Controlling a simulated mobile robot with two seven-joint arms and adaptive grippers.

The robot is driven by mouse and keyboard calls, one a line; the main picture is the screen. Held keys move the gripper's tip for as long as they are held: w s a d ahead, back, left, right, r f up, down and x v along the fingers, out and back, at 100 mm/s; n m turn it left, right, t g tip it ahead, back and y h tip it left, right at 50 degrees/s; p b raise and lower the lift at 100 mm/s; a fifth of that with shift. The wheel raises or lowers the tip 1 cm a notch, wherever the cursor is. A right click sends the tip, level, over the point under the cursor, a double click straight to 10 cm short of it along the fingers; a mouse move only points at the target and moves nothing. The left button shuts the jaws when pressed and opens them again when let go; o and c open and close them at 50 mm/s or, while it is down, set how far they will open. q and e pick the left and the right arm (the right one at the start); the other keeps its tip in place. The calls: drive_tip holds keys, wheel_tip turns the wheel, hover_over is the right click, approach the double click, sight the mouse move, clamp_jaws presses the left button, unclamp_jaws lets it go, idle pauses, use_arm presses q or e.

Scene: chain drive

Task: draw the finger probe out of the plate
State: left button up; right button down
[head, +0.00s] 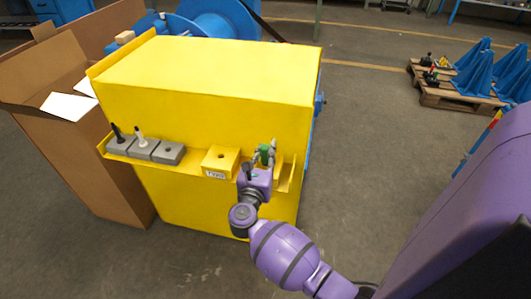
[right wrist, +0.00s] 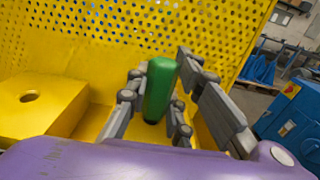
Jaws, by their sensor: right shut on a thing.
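The finger probe, seen as a green handle (head: 264,155), stands about upright over the right part of the ledge on the yellow machine housing. My right gripper (head: 265,150) is shut on this handle. In the right wrist view the green handle (right wrist: 160,88) stands between the grey fingers. The probe's lower end is hidden, so I cannot tell whether it still sits in a plate. A yellow block (head: 220,162) with a label and an open round hole lies left of the gripper; it also shows in the right wrist view (right wrist: 32,105). My left gripper is not in view.
Three grey blocks (head: 170,153) line the ledge's left end; two hold a dark peg (head: 117,133) and a white peg (head: 140,137). The yellow housing (head: 205,80) rises behind. A cardboard box (head: 100,150) stands left. Floor is clear to the right, before a pallet (head: 455,98).

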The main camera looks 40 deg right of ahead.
sight(265, 146)
drive_tip(key=shift+r+p, duration=0.35)
drive_tip(key=shift+r, duration=0.15)
drive_tip(key=shift+r+p, duration=0.55)
drive_tip(key=shift+r, duration=0.3)
drive_tip(key=shift+r+p, duration=0.5)
drive_tip(key=shift+r, duration=0.35)
drive_tip(key=shift+r+p, duration=0.55)
drive_tip(key=shift+r, duration=0.3)
drive_tip(key=shift+r+p, duration=0.9)
drive_tip(key=shift+r, duration=0.55)
drive_tip(key=shift+r+p, duration=0.5)
drive_tip(key=shift+r, duration=0.55)
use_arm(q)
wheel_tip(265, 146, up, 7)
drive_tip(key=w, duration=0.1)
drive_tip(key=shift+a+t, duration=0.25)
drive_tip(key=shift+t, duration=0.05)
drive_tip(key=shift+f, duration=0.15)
